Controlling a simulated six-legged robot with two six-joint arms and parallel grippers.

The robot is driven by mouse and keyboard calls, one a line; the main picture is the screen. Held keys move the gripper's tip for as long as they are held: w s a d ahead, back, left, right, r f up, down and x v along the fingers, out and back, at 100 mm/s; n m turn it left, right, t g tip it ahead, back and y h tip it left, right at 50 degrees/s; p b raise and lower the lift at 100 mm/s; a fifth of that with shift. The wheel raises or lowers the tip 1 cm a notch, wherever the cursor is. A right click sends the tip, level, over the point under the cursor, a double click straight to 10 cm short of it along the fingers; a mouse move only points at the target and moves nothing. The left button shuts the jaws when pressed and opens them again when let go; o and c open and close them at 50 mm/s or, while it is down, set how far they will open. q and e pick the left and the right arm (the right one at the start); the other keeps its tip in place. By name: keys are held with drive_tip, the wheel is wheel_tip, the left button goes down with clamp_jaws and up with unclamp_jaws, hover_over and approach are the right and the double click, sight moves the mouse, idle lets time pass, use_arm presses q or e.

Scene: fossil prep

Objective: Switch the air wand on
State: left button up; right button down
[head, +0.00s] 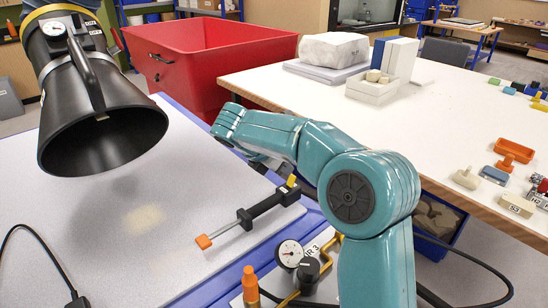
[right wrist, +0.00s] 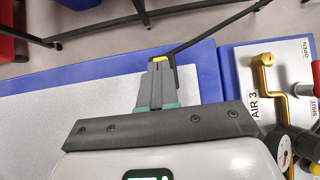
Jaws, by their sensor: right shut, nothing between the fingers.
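The AIR 3 panel (right wrist: 243,70) has a brass pipe (right wrist: 265,80), words OPEN and SHUT, and a round gauge (right wrist: 285,150). In the head view its gauge (head: 290,253) and black knob (head: 308,270) show near the bottom. I cannot tell the valve's setting. A black tool with a steel rod and orange tip (head: 203,241), perhaps the air wand, lies at the mat's right edge. My right gripper (head: 287,179) is shut and empty near its black end. In the wrist view its yellow-tipped fingers (right wrist: 158,60) are left of the panel, apart from it. My left gripper is out of view.
A black hood (head: 105,125) hangs over the grey mat (head: 150,260) at left. An orange-topped part (head: 250,285) stands beside the gauge. A red bin (head: 215,50) is behind. A white table (head: 430,120) with several blocks and small tools is at right.

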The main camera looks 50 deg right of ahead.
drive_tip(key=p+v, duration=0.2)
drive_tip(key=v, duration=1.4)
drive_tip(key=shift+w+d, duration=0.1)
